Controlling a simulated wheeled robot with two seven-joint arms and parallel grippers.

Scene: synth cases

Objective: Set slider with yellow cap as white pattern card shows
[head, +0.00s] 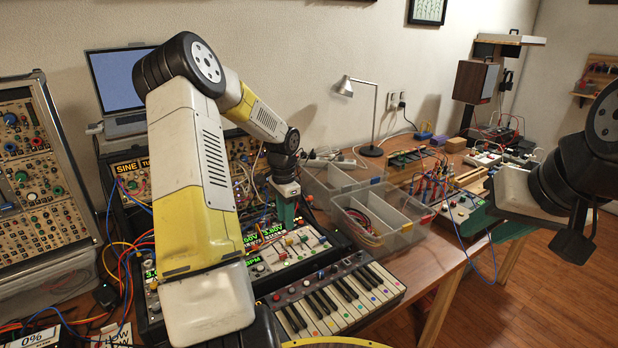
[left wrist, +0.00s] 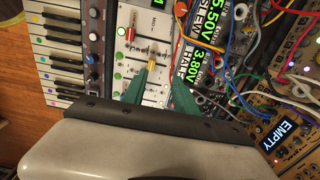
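The slider with the yellow cap (left wrist: 152,65) sits on a white mixer panel (left wrist: 125,18) in the left wrist view. My left gripper (left wrist: 160,68) is open, with one green finger on each side of the yellow cap. I cannot tell whether either finger touches it. In the head view my left gripper (head: 286,208) points down at the panel, and the yellow cap is not clear there. White cards with print (head: 30,338) lie at the lower left. I cannot make out a slider pattern on them.
A small keyboard (head: 335,297) lies in front of the panel. Clear plastic bins (head: 405,238) stand to its right. Loose patch cables run over the modules at left and beside the left gripper. A lamp (head: 375,110) and laptop (head: 118,82) stand at the back.

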